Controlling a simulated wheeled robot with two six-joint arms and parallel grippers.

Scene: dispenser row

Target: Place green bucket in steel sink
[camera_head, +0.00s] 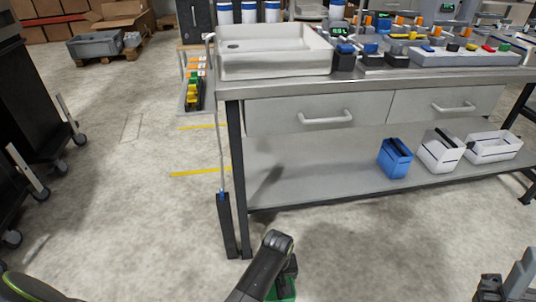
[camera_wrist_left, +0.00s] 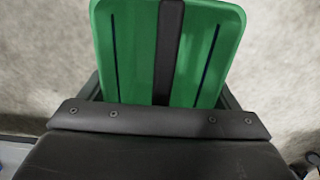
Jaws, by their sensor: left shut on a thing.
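The green bucket (camera_wrist_left: 135,55) fills the upper middle of the left wrist view, with a dark strip down its middle and dark slots. In the head view only a small green part (camera_head: 286,291) shows at the bottom edge. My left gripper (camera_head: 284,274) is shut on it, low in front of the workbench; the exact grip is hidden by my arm. A pale rectangular sink basin (camera_head: 275,66) with a dark drain stands on the bench's left end, well above and beyond the bucket. What seems to be my right gripper (camera_head: 506,285) is partly cut off at bottom right.
The workbench (camera_head: 400,77) has drawers with handles and a lower shelf holding a blue bin (camera_head: 395,158) and white bins (camera_head: 440,150). Controls and devices crowd the top right of the sink. A grey tub (camera_head: 95,44) rests on a pallet behind.

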